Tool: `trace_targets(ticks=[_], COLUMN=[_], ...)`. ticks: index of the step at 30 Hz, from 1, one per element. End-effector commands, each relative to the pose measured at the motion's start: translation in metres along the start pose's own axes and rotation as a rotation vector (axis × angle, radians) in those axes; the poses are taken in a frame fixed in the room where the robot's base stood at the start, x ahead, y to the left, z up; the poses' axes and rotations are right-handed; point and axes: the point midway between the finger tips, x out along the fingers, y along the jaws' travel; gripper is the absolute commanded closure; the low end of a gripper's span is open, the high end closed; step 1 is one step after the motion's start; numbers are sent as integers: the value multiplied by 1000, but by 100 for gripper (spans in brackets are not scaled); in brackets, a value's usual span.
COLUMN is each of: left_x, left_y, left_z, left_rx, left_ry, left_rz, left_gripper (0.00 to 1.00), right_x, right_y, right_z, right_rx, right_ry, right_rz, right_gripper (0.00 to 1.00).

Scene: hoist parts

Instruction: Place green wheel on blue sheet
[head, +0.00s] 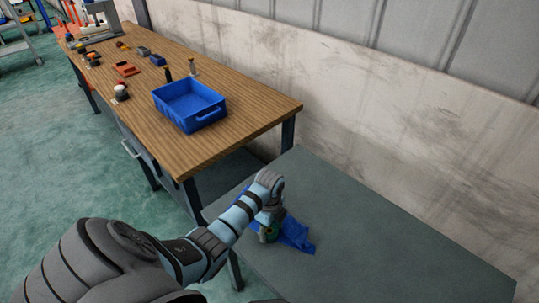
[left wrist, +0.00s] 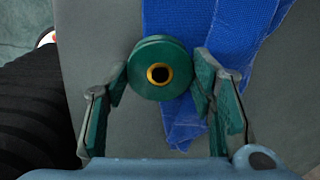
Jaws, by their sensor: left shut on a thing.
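The green wheel (left wrist: 140,80) has a yellow-ringed dark hole at its centre. My left gripper (left wrist: 160,78) is shut on it, with a finger on each side. In the head view the wheel (head: 268,236) is partly hidden under my left gripper (head: 270,222). The blue sheet (head: 296,236) lies rumpled on the grey table. In the left wrist view the sheet (left wrist: 215,30) is behind and to the right of the wheel, which overlaps the sheet's left side. I cannot tell whether the wheel touches the sheet. My right gripper is out of view.
The grey table (head: 400,245) is clear to the right of the sheet. A wooden workbench (head: 235,110) stands beyond it, with a blue bin (head: 205,120) and several small parts on top. A wall runs along the back.

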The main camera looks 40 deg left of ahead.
Motion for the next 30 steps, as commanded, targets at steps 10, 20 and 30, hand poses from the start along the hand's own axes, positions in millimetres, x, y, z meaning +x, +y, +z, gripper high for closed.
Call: trace_targets(ticks=[10,20,30], left_x=[5,12,9], left_y=[1,3,1], left_z=[0,-1,0], left_rx=[0,0,0], left_ry=[0,2,0], left_rz=[3,10,3], left_gripper=[100,39,30], right_x=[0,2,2], right_y=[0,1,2], right_z=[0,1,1], right_rx=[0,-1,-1], right_ry=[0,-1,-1], right_rz=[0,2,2], right_gripper=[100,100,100])
